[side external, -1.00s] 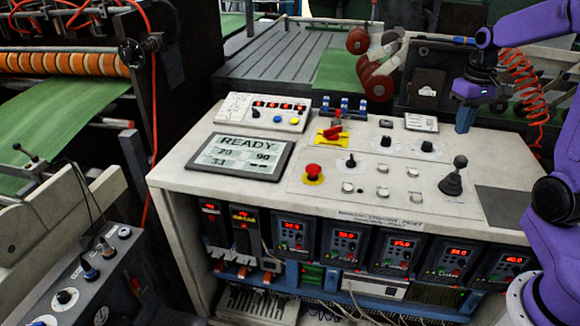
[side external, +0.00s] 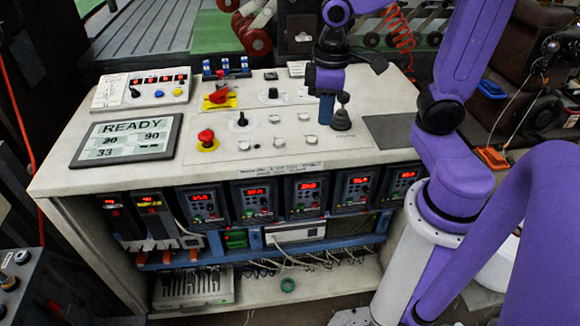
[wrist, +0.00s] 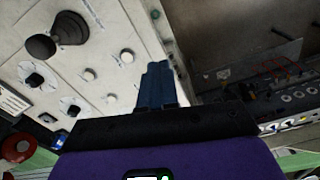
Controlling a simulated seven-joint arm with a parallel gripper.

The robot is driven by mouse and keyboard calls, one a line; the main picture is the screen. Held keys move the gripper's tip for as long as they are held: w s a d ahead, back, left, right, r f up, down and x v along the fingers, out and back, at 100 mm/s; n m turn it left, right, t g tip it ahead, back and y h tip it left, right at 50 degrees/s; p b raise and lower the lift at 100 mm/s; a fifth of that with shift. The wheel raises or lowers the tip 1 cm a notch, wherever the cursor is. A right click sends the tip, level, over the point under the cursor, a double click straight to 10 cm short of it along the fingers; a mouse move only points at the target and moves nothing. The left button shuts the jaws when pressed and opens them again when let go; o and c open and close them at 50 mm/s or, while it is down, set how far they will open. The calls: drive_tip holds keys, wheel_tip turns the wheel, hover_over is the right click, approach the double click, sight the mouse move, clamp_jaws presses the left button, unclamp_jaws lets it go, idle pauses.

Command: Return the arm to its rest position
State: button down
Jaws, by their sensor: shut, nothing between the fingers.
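My gripper (side external: 326,109) points downward over the right part of the cream control console (side external: 75,182). In the side external view its blue fingers appear just left of the black joystick (side external: 342,118); the height above the panel is hard to judge. In the wrist view the two blue fingers of my gripper (wrist: 155,82) lie together, with nothing held between them. The black joystick (wrist: 68,30) there is to the upper left, apart from the fingers. The fingers seem to be above the console's edge.
The panel carries a red emergency button (side external: 206,137), a red switch on a yellow plate (side external: 219,97), a READY display (side external: 128,138) and several knobs. A dark grey pad (side external: 390,130) lies flat at the right. A red coiled cable (side external: 402,35) hangs behind.

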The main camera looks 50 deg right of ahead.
drive_tip(key=s+a+f+n, duration=0.1)
drive_tip(key=s+a+n, duration=0.1)
drive_tip(key=s, duration=0.4)
drive_tip(key=s+a+f+n, duration=0.1)
drive_tip(key=s+a+n, duration=0.1)
drive_tip(key=s+n, duration=0.2)
drive_tip(key=shift+s+a, duration=0.25)
drive_tip(key=shift+s, duration=0.85)
drive_tip(key=shift+r, duration=0.1)
idle(0.8)
